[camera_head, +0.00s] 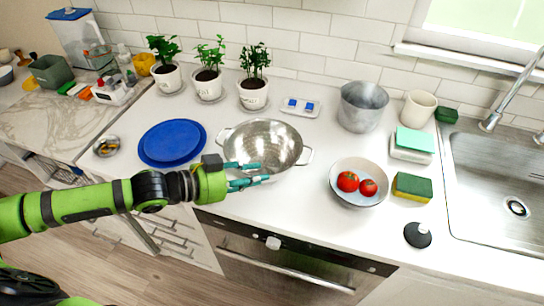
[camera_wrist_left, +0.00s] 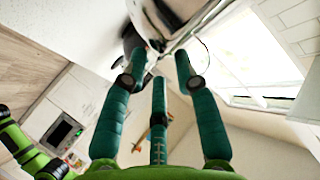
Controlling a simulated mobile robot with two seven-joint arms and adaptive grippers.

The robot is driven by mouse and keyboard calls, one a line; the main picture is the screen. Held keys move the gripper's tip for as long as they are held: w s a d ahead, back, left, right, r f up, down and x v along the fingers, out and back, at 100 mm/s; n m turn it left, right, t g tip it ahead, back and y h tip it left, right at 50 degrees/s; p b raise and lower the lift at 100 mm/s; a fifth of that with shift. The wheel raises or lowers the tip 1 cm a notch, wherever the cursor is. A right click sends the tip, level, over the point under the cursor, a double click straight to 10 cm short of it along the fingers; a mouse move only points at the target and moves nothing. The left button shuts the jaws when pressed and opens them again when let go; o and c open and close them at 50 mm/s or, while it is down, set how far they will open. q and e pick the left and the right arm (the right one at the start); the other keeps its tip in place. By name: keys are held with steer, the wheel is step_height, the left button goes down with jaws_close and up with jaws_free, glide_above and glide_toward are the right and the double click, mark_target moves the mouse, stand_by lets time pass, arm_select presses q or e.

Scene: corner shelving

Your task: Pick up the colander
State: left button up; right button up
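The colander (camera_head: 266,143) is a shiny metal bowl with two loop handles, upright on the white counter. My left gripper (camera_head: 252,174) comes in from the left and overlaps the colander's near left side in the head view. Its teal fingers are spread apart with nothing visibly held between them. In the left wrist view, a curved shiny metal surface, apparently the colander (camera_wrist_left: 178,12), is just beyond the fingertips of my left gripper (camera_wrist_left: 160,72). I cannot tell whether a finger touches it. My right gripper is not in view.
Blue plates (camera_head: 172,142) lie left of the colander, and a bowl of tomatoes (camera_head: 345,193) stands to its right. Several potted plants (camera_head: 253,95) and a small blue-and-white item (camera_head: 300,106) are behind. A metal pot (camera_head: 362,108) and the sink (camera_head: 490,185) are farther right.

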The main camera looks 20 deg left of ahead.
mark_target(272, 174)
arm_select(q)
steer(key=p+x, duration=0.1)
steer(key=x, duration=0.4)
steer(key=shift+w+d+p, duration=0.1)
steer(key=shift+d+p, duration=0.05)
steer(key=shift+p, duration=0.25)
steer(key=shift+f, duration=0.1)
steer(key=c, duration=0.6)
jaws_close()
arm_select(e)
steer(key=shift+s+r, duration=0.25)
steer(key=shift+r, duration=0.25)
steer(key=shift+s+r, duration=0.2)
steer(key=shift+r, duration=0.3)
